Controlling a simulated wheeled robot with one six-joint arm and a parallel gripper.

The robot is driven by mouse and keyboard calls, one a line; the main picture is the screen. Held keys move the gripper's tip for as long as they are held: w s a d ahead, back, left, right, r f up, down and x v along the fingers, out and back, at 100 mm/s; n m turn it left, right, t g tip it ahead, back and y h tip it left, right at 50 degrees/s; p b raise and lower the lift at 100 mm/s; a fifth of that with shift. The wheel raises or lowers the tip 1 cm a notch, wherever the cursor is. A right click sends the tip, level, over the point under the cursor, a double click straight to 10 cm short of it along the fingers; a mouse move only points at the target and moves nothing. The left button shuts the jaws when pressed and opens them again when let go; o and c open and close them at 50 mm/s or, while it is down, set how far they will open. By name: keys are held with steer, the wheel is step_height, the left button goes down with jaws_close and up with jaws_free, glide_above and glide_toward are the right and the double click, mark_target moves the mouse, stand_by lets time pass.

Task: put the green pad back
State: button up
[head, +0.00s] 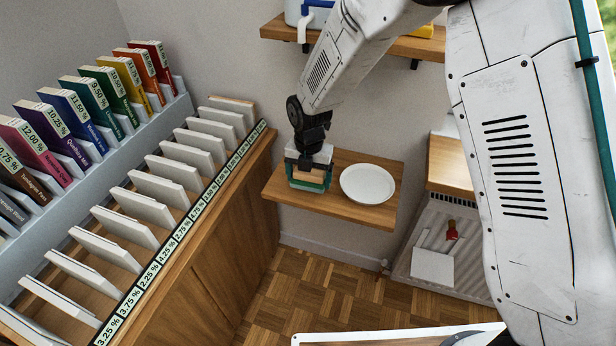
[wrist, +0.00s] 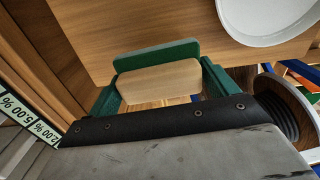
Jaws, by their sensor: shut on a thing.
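The green pad (head: 308,177) is a small block with a pale wooden body and a green face. In the wrist view the green pad (wrist: 158,80) sits between my gripper's two green fingers. My gripper (head: 309,170) is shut on it, pointing down over the left part of a small wooden wall shelf (head: 345,213). In the wrist view my gripper (wrist: 160,85) holds the block across its width. I cannot tell whether the pad touches the shelf.
A white plate (head: 367,184) lies on the shelf just right of my gripper. A wooden cabinet (head: 224,240) with slanted white panels stands left, with a row of coloured books (head: 90,105) behind. Another shelf (head: 404,46) hangs above. Floor shows below.

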mark_target(307, 178)
steer(key=shift+w+a+f, duration=0.1)
steer(key=shift+w+a, duration=0.05)
steer(key=shift+w, duration=0.9)
steer(key=shift+w+a, duration=0.1)
steer(key=shift+w, duration=0.45)
step_height(307, 178, down, 3)
steer(key=shift+r, duration=0.1)
steer(key=shift+f, duration=0.2)
steer(key=shift+f, duration=0.45)
steer(key=o, duration=1.1)
steer(key=shift+r, duration=0.15)
